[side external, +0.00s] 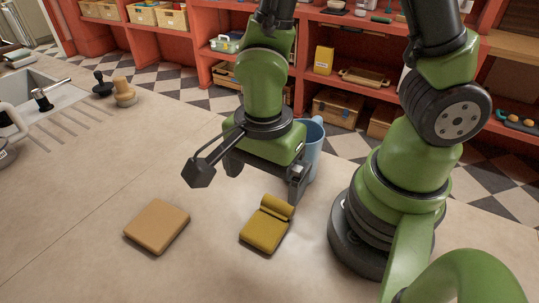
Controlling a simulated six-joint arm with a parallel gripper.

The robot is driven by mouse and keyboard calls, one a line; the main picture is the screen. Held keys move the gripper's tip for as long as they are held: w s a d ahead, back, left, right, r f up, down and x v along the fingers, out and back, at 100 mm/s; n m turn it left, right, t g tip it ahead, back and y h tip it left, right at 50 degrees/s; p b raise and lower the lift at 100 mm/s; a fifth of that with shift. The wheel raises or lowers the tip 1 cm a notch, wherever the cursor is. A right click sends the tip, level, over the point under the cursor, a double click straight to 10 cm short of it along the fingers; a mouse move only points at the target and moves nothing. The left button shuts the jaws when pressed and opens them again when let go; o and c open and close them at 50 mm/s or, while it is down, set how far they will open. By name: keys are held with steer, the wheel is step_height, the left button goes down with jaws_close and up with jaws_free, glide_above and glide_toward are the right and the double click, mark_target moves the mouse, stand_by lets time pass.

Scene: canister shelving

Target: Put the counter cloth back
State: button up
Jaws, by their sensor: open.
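A mustard-yellow folded cloth (266,229) with a rolled far edge lies on the counter (70,200) in the side external view. A flat tan square pad (157,225) lies to its left, apart from it; I cannot tell whether it is cloth or something firmer. My gripper (248,182) is open and empty, with its dark fingers spread wide. It is above the counter, up and to the left of the yellow cloth in the picture. The right finger is near the cloth's rolled edge; I cannot tell the exact gap.
A blue jug (315,150) stands right behind my gripper, partly hidden by it. A sink (30,95) with a tap, a dark stopper-like item (102,84) and a tan one (124,92) are at the left. Red shelves (300,55) stand beyond the counter. The front left counter is clear.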

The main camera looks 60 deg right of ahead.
steer(key=s+d+r+n+t+y, duration=0.1)
steer(key=d+r+n+t, duration=0.2)
steer(key=r+n, duration=0.4)
steer(key=s+d+r+n+t+y, duration=0.1)
steer(key=s+d+r+n+t, duration=0.1)
steer(key=r+n, duration=0.5)
step_height(320, 180, up, 5)
steer(key=shift+s+d+r+t, duration=0.1)
steer(key=shift+s+d+t, duration=0.2)
steer(key=shift+d+t, duration=0.65)
